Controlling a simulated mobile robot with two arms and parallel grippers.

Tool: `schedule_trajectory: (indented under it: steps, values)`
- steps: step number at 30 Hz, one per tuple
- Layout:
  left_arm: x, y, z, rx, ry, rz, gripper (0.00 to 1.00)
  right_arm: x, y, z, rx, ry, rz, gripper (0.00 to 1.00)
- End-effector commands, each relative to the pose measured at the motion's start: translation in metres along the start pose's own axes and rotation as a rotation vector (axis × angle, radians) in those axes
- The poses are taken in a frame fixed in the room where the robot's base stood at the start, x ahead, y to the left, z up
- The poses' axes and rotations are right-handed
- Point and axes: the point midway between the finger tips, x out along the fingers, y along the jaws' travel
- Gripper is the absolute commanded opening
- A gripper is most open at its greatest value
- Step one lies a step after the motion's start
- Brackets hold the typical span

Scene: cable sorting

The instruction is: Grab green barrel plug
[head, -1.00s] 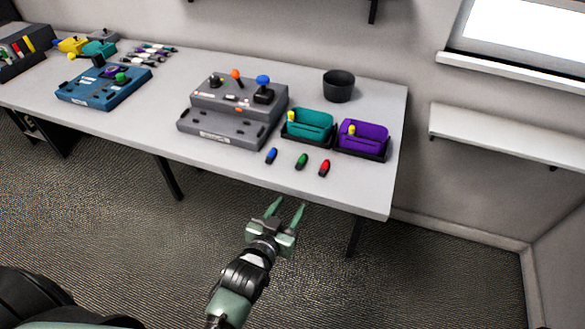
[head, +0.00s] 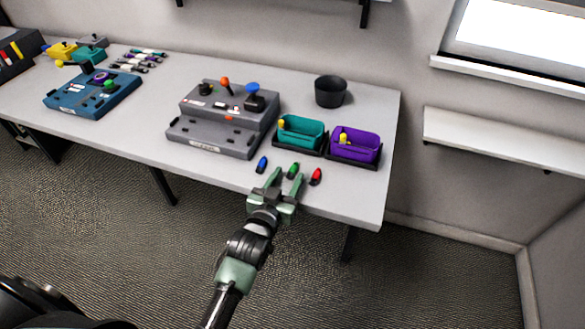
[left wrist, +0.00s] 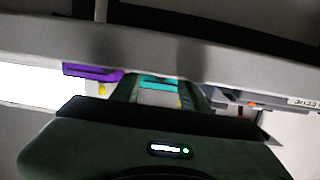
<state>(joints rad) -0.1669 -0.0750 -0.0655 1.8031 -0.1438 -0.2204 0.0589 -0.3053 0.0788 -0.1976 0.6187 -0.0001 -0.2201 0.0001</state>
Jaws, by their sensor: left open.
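The green barrel plug (head: 293,170) lies near the table's front edge, between a blue plug (head: 262,165) on its left and a red plug (head: 316,176) on its right. My left gripper (head: 287,177) is open, with its fingers pointing toward the green plug at the table's front edge. The green plug appears close to the fingertips, between or just beyond them; I cannot tell which. In the left wrist view the gripper body fills the lower part and the plug cannot be made out. My right gripper is not in view.
A teal bin (head: 301,132) and a purple bin (head: 357,145) stand behind the plugs. A grey console (head: 210,135) with joysticks stands to their left, and a dark cup (head: 331,91) behind. A blue console (head: 85,98) is farther left. The table's front right corner is clear.

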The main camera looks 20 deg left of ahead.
Motion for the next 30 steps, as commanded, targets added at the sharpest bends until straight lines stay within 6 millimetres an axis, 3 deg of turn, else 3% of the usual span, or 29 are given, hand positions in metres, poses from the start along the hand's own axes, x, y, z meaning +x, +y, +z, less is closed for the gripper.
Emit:
schedule_trajectory:
  steps: [4,11,16,30]
  values:
    - [0.0142,0.0004,-0.0003,-0.001,0.001,0.0,0.45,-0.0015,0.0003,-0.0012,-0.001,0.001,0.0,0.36]
    - [0.0156,0.0005,0.0003,-0.001,0.001,0.0,0.45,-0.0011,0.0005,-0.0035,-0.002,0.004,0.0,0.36]
    - [0.0154,0.0005,0.0003,-0.001,0.0,0.0,0.0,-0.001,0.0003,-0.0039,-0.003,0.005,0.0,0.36]
    - [0.0146,0.0005,-0.0055,-0.001,0.001,0.0,0.0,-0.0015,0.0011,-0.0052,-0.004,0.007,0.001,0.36]
